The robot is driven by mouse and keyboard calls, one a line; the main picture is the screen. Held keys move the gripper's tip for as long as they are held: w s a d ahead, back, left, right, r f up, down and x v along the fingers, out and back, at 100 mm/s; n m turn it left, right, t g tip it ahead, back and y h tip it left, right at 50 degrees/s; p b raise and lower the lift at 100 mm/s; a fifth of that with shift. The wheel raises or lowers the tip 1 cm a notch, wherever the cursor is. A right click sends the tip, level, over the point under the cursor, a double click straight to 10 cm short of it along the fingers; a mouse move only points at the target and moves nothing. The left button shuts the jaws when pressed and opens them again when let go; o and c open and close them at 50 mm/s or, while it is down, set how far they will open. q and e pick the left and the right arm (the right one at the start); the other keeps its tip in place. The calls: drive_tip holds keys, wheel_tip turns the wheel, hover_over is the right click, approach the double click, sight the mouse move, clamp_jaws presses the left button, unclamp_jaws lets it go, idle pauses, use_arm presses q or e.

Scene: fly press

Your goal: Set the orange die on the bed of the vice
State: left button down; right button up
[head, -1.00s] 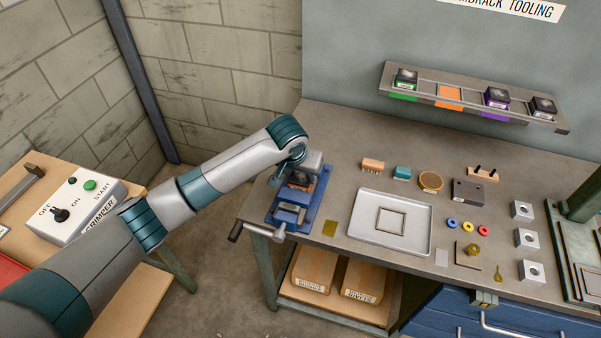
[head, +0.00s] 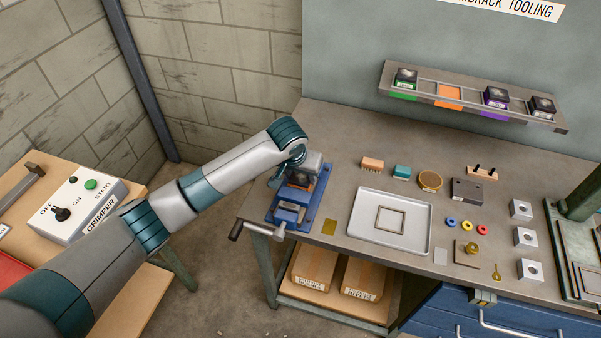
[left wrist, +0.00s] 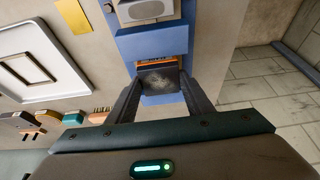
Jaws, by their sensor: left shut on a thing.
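The orange die (left wrist: 162,82) shows in the left wrist view as a dark block with an orange edge. My left gripper (left wrist: 163,80) is shut on it, one finger on each side. In the head view the gripper (head: 304,166) is over the back part of the blue vice (head: 290,214), with a little orange showing below it. The vice (left wrist: 152,44) also shows in the left wrist view. The die is over or in the vice's gap; I cannot tell whether its underside touches the bed. My right gripper is not in view.
The vice handle (head: 235,232) sticks out at the bench's front left. A grey tray (head: 362,230) and several small parts lie to the right. The wall rack (head: 470,107) holds other dies; its orange-marked place (head: 449,93) is empty. A crimper switch box (head: 82,208) stands left.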

use_arm(q)
drive_tip(key=shift+r+p, duration=0.1)
drive_tip(key=shift+p, duration=0.4)
idle(0.8)
idle(0.4)
drive_tip(key=c, duration=0.8)
unclamp_jaws()
drive_tip(key=shift+s, duration=0.1)
drive_tip(key=shift+s+a+r+b, duration=0.1)
drive_tip(key=shift+s+r+b, duration=0.1)
drive_tip(key=shift+r+b, duration=0.25)
drive_tip(key=shift+b+v, duration=2.15)
drive_tip(key=shift+v, duration=6.05)
